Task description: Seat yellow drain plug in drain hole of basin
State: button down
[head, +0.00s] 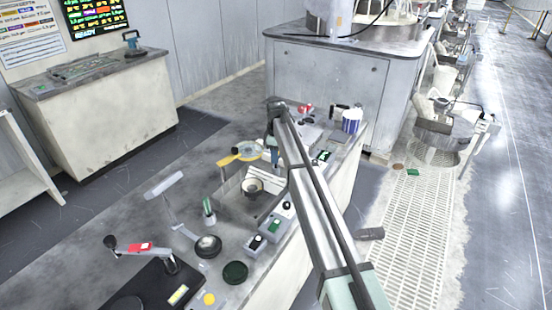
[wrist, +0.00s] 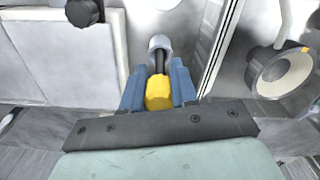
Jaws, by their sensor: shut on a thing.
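In the wrist view, my gripper (wrist: 158,78) has its two blue fingers shut on the yellow drain plug (wrist: 158,94). Beyond the plug are a dark stem and a pale grey round end; I cannot tell whether these belong to the plug. In the head view, my gripper (head: 274,150) is at the far end of my arm, mostly hidden by it, and the plug cannot be made out. The basin (head: 232,200) is a grey recess in the bench, left of my arm. Its drain hole cannot be made out.
A round cup-like part (head: 253,187) is at the basin; a similar one (wrist: 285,74) shows at right in the wrist view. Control boxes (head: 268,228) stand in front. A blue-and-white striped cup (head: 351,121) stands at the back right.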

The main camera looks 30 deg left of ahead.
notch_tip(320, 180, up, 8)
jog(key=shift+a+r, duration=0.1)
jog(key=s+n, duration=0.2)
jog(key=s, duration=1.5)
jog(key=s+d+m, duration=0.2)
jog(key=s+d, duration=0.5)
jog(key=s, duration=0.1)
jog(key=shift+f, duration=0.3)
jog(key=shift+d, duration=0.1)
jog(key=shift+f, duration=0.2)
jog(key=shift+f, duration=2.7)
jog(key=shift+f, duration=1.3)
